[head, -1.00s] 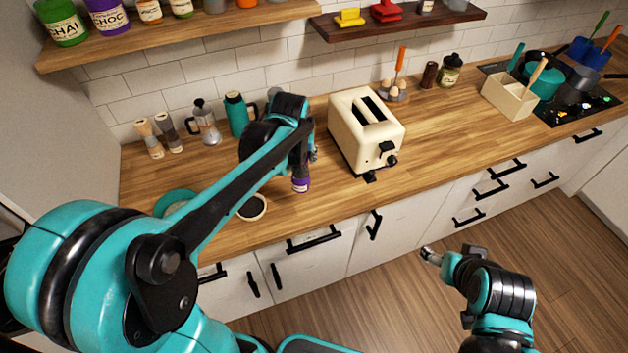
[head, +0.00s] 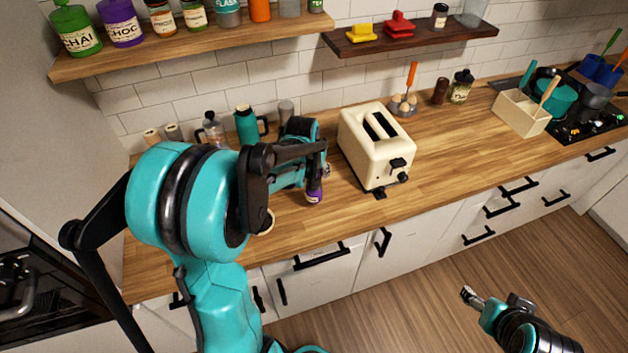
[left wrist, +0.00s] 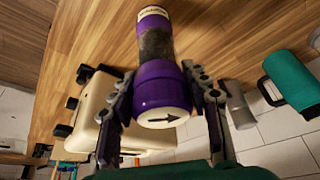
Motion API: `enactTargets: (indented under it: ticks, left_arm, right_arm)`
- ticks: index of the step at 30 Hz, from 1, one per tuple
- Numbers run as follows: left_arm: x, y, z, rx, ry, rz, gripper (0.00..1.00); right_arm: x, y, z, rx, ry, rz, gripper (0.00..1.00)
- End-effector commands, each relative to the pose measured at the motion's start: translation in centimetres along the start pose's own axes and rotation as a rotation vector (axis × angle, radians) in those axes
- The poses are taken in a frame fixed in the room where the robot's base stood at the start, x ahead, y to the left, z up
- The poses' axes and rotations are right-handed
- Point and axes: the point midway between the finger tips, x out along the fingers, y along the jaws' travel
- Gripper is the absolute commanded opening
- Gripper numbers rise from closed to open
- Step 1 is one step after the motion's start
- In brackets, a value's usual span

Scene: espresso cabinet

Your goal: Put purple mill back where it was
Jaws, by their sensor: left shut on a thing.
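My left gripper (left wrist: 165,100) is shut on the purple mill (left wrist: 160,83), with a finger on each side of its purple, arrow-marked end. The mill's dark clear middle and labelled far end point toward the wooden counter. In the head view the purple mill (head: 314,194) hangs below my left gripper (head: 320,172), just left of the toaster. I cannot tell whether it touches the counter. My right gripper (head: 471,295) is low at the right, over the floor and away from the counter; its fingers are too small to read.
The cream toaster (head: 376,146) stands close to the right of the mill. Behind my left arm are a teal flask (head: 246,124), a moka pot (head: 213,130) and a grey cylinder (head: 286,110). Two mills (head: 152,137) stand at the back left. The counter (head: 345,218) in front is clear.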

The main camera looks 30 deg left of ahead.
Motion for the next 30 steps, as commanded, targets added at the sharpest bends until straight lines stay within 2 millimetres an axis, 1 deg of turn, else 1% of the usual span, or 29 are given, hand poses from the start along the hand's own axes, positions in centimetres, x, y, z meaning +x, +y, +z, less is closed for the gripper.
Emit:
enactTargets:
  ticks: [2,6,9,12,18,22,23,24,25,30]
  left_arm:
    - [0.5,-0.2,0.1,0.0,0.0,0.0,0.0]
    - [2.4,-0.2,0.9,0.0,0.0,0.001,0.0]
    - [3.5,-0.2,1.4,0.0,0.001,0.0,0.0]
    - [3.9,-0.2,1.5,0.0,0.001,0.0,0.0]
    - [3.8,-0.2,1.5,0.0,0.0,0.0,0.0]
    - [4.2,-0.2,1.6,0.0,0.0,0.0,0.0]
    - [4.2,-0.2,1.7,0.0,0.0,0.0,0.49]
    - [4.1,-0.2,1.6,0.0,0.0,0.0,0.6]
    - [4.1,-0.2,1.6,0.0,0.0,0.0,0.68]
    - [4.1,-0.2,1.6,0.0,0.0,0.0,0.68]
  right_arm:
    - [0.1,0.0,0.1,0.0,0.0,0.0,0.7]
    - [0.6,0.0,0.4,0.0,0.0,0.0,0.7]
    - [0.8,0.0,0.6,0.0,0.0,0.0,0.7]
    - [0.8,0.0,0.6,0.0,0.0,0.0,0.7]
    - [0.8,0.0,0.5,0.0,0.0,0.0,0.7]
    - [1.1,0.0,0.8,0.0,0.0,0.0,0.7]
    - [1.1,0.0,0.8,0.0,0.0,0.0,0.7]
    - [1.0,0.0,0.7,0.0,0.0,0.0,0.7]
    - [1.0,0.0,0.7,0.0,0.0,0.0,0.7]
    - [1.0,0.0,0.7,0.0,0.0,0.0,0.7]
